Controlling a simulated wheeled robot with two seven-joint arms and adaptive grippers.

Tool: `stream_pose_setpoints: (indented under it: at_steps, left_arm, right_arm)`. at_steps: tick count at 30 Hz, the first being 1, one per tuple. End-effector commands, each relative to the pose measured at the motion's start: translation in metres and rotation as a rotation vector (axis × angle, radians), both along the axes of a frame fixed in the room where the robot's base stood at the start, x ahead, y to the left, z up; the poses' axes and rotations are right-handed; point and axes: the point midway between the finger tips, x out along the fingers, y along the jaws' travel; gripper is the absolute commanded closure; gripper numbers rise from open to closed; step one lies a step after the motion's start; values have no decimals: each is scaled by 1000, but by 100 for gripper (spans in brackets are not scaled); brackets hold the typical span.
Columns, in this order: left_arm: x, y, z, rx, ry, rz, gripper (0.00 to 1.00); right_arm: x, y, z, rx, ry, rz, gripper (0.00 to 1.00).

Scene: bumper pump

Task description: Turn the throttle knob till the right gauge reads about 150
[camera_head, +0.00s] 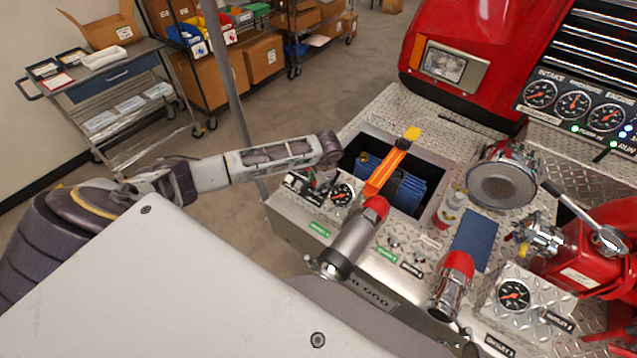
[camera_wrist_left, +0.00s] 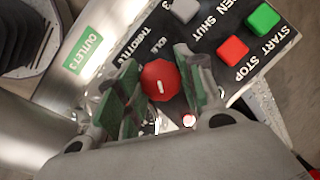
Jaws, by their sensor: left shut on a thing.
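The red, many-sided throttle knob (camera_wrist_left: 160,80) shows in the left wrist view on a black panel, beside the words THROTTLE and IDLE. A short white mark runs nearly upright on its face. My left gripper (camera_wrist_left: 158,92) has its green-padded fingers on both sides of the knob, shut on it. In the head view my left gripper (camera_head: 322,178) reaches down at the panel's corner and hides the knob. The row of gauges has a right one (camera_head: 607,117) under ENGINE, its reading too small to tell. My right gripper is not in view.
Grey, red and green buttons (camera_wrist_left: 232,48) sit beside the knob. A small gauge (camera_head: 342,194) is just right of my left gripper; another (camera_head: 514,295) is at lower right. An open bin (camera_head: 432,208) and red-tipped outlet pipe (camera_head: 352,240) stand close by.

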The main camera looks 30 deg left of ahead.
Motion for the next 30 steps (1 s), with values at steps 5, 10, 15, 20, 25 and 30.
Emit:
stream_pose_setpoints:
  at_steps: [5, 10, 15, 20, 25, 30]
  left_arm:
    - [1, -1, 1, 1, -4, -7, 86]
    - [1, -1, 1, 0, -3, -6, 86]
    - [1, -1, 1, 1, -3, -5, 44]
    - [1, 0, 0, 1, -2, -4, 40]
    - [0, 0, 0, 2, -1, -4, 40]
    - [0, -1, 4, 2, -1, -4, 40]
  right_arm:
    - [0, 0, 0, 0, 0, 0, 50]
    - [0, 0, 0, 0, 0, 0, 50]
    - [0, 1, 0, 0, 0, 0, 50]
    - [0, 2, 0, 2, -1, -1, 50]
    - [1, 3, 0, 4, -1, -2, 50]
    - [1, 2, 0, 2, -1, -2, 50]
